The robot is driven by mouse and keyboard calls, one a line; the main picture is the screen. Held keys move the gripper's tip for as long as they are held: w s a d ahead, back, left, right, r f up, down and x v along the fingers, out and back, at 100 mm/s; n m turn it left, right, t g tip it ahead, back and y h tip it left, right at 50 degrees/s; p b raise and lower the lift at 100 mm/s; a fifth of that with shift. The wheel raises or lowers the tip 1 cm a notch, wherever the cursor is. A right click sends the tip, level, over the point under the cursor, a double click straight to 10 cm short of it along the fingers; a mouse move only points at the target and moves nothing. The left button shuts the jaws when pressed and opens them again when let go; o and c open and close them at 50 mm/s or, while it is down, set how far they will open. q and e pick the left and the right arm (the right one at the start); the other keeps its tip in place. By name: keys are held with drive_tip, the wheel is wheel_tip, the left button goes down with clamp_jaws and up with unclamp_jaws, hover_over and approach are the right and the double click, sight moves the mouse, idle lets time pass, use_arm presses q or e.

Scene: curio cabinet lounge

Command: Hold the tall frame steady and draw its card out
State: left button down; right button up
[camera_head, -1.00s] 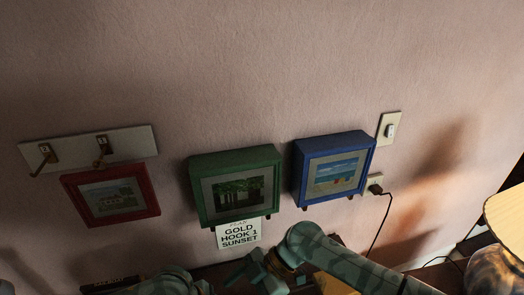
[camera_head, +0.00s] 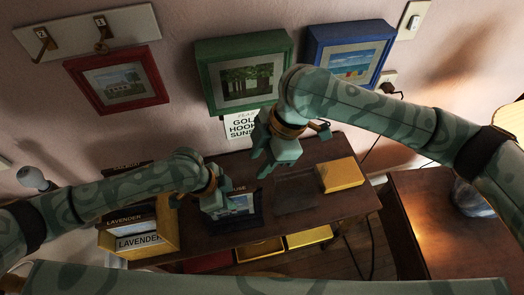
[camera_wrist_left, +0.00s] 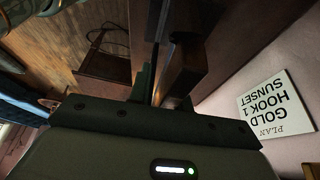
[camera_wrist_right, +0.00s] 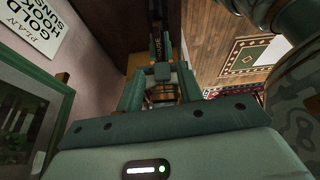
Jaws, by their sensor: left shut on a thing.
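The tall frame (camera_head: 255,217) appears as a dark frame on the brown console top. A lettered label ending in "USE" shows at its upper edge, and a pale blue-grey picture shows inside; I cannot tell whether that is the card. My left gripper (camera_head: 217,210) is shut on the frame's edge; in the left wrist view (camera_wrist_left: 154,88) its fingers close on a thin dark edge. My right gripper (camera_head: 270,160) is empty above and behind the frame. In the right wrist view its fingers (camera_wrist_right: 160,90) are apart, with the label and my left gripper beyond.
A yellow LAVENDER box (camera_head: 166,235) stands left on the console (camera_head: 345,205). A yellow block (camera_head: 341,174) lies right. Red (camera_head: 110,78), green (camera_head: 203,85) and blue (camera_head: 313,45) frames hang on the wall, with a white plan card (camera_head: 241,124). Another table (camera_head: 420,215) stands right.

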sight(241, 188)
drive_tip(key=shift+m, duration=0.6)
drive_tip(key=x, duration=1.2)
drive_tip(key=shift+w+d, duration=0.1)
drive_tip(key=shift+w, duration=0.05)
clamp_jaws()
idle(0.7)
